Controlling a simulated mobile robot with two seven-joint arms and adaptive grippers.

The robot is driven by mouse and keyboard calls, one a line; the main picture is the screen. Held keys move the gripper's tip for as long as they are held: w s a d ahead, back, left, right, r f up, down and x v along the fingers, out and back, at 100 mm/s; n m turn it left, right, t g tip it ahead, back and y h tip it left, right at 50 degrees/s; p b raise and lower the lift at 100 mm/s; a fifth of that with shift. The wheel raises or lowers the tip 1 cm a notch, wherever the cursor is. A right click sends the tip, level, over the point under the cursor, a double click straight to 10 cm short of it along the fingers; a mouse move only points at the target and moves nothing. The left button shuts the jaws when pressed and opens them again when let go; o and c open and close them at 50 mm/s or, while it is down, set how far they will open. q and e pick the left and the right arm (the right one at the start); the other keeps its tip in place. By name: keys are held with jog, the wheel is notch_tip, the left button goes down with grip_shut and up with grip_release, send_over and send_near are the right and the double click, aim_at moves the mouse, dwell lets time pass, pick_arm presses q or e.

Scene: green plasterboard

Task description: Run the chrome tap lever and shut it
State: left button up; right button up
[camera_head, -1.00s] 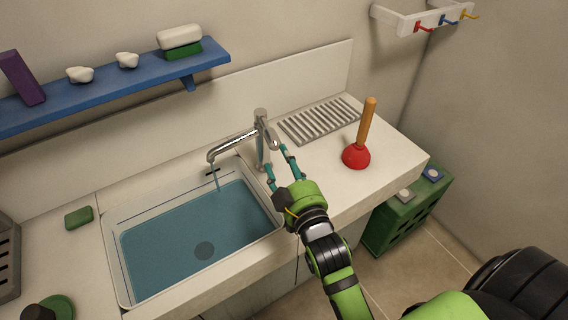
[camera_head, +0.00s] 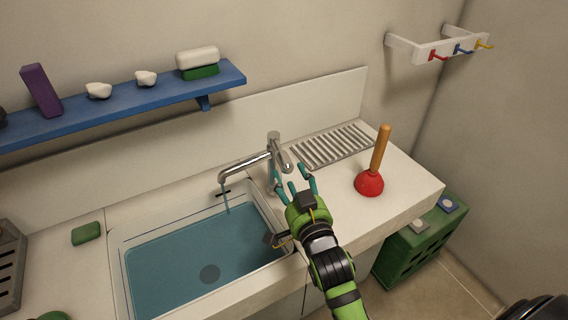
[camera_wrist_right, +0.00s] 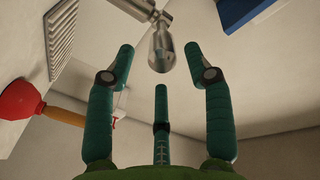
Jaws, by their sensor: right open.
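The chrome tap (camera_head: 272,155) stands behind the sink's right rear corner. Its spout reaches left over the basin (camera_head: 205,262), and a thin stream of water (camera_head: 226,200) falls from it. The basin holds blue water. My right gripper (camera_head: 292,180) is open and empty, in front of and slightly right of the tap, with its fingers raised toward it. In the right wrist view the chrome lever end (camera_wrist_right: 161,50) appears between and beyond the spread teal fingertips; I cannot tell whether they touch it. My left gripper is not in view.
A red plunger (camera_head: 369,184) stands on the counter right of my gripper. A ribbed drainer (camera_head: 332,146) lies behind it. A blue shelf (camera_head: 130,105) with several items and a hook rack (camera_head: 440,50) are on the walls. A green crate (camera_head: 405,262) stands below the counter's right end.

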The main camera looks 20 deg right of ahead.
aim_at(284, 163)
jog(key=w, duration=0.2)
jog(key=w+p, duration=0.1)
jog(key=w, duration=0.3)
jog(key=shift+d, duration=0.25)
jog(key=shift+c, duration=0.4)
